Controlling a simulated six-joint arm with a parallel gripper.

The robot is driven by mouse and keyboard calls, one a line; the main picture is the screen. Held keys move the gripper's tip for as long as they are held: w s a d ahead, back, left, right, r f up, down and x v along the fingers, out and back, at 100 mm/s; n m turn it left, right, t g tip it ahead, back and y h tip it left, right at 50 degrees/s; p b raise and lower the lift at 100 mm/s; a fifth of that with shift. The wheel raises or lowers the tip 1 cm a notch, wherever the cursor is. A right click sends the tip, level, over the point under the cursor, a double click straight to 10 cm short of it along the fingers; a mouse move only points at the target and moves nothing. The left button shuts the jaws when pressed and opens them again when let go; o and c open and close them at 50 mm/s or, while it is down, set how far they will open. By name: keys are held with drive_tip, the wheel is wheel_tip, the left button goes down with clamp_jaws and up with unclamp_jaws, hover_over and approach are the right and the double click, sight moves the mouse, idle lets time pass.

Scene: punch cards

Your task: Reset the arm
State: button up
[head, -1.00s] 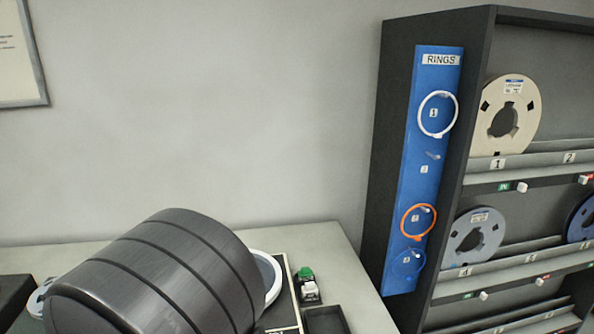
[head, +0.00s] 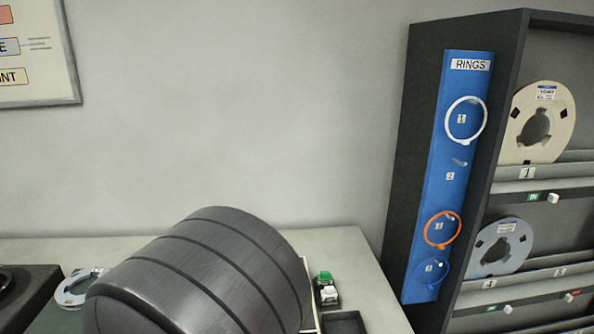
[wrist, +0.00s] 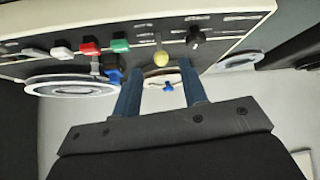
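My gripper (wrist: 162,82) shows in the wrist view with two blue fingers standing apart. Nothing is seen held between them. Beyond the fingers is a panel (wrist: 216,42) with red, green and white switches, a yellow-tipped lever and a black knob. A pale reel with a blue centre (wrist: 168,86) shows in the gap, behind the fingertips; I cannot tell its exact distance. In the head view a large dark ribbed link of my arm fills the lower middle, and my gripper is out of sight there.
A dark rack (head: 463,105) stands at right with reels and a blue RINGS board (head: 457,180) carrying white, orange and blue rings. On the grey desk (head: 345,250) are a small green-and-white switch block (head: 327,290) and a pale reel (head: 75,290). A framed chart (head: 35,97) hangs at left.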

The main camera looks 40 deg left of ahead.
drive_tip(key=x, duration=0.9)
drive_tip(key=shift+w, duration=0.1)
drive_tip(key=shift+r, duration=0.15)
drive_tip(key=shift+w+a+g+h, duration=0.1)
drive_tip(key=shift+a+g+h, duration=0.05)
drive_tip(key=shift+g+h, duration=0.35)
drive_tip(key=shift+w+a+g+h, duration=0.15)
drive_tip(key=shift+g+h, duration=0.35)
drive_tip(key=shift+w+a+g+h, duration=0.25)
drive_tip(key=shift+a+g+h, duration=0.05)
drive_tip(key=shift+g+h, duration=0.65)
drive_tip(key=shift+w+a+g+h, duration=0.25)
drive_tip(key=shift+g+h, duration=0.6)
drive_tip(key=shift+h, duration=0.1)
drive_tip(key=shift+d+r, duration=0.1)
drive_tip(key=shift+r, duration=0.6)
